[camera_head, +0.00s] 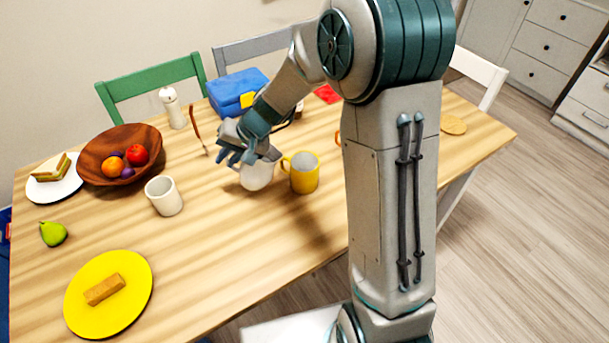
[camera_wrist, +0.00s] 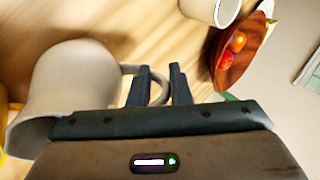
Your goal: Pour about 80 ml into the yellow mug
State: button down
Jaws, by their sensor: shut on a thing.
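The yellow mug (camera_head: 303,173) stands upright on the wooden table in the head view. A sliver of yellow at the left edge of the wrist view (camera_wrist: 2,158) is probably this mug. My gripper (camera_head: 243,158) is just left of the mug, shut on the handle of a white pitcher (camera_head: 257,175). In the wrist view the pitcher (camera_wrist: 75,80) fills the left side, and its handle lies between my two fingers (camera_wrist: 160,85). The pitcher is close beside the yellow mug; I cannot tell whether it touches the table. Its contents are hidden.
A white cup (camera_head: 164,196) stands to the left. A wooden fruit bowl (camera_head: 95,163), a pepper mill (camera_head: 172,108) and a blue box (camera_head: 232,88) are farther back. A yellow plate (camera_head: 130,275) lies at the front left.

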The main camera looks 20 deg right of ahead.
jog(key=d+r+y+b, duration=0.2)
jog(key=d, duration=0.1)
jog(key=shift+s+r+y, duration=0.15)
jog(key=shift+r+y, duration=0.15)
jog(key=shift+r, duration=0.1)
jog(key=shift+s+d+r+m+t+y, duration=0.15)
jog(key=shift+d+r+t+y, duration=0.2)
jog(key=shift+r+y, duration=0.4)
jog(key=shift+d+r+m+t+y, duration=0.15)
jog(key=shift+d+r+y, duration=0.3)
jog(key=shift+r+y, duration=0.25)
jog(key=shift+d+r, duration=0.1)
jog(key=shift+r, duration=0.1)
jog(key=shift+d+r+y, duration=0.35)
jog(key=shift+r+y, duration=0.1)
jog(key=shift+y, duration=0.3)
jog(key=shift+d+r+y, duration=0.3)
jog(key=shift+r, duration=0.1)
jog(key=shift+s, duration=0.1)
jog(key=shift+s+d+r+t+y, duration=0.1)
jog(key=shift+d+r+t+y, duration=0.2)
jog(key=shift+d+r+y, duration=0.55)
dwell(0.5)
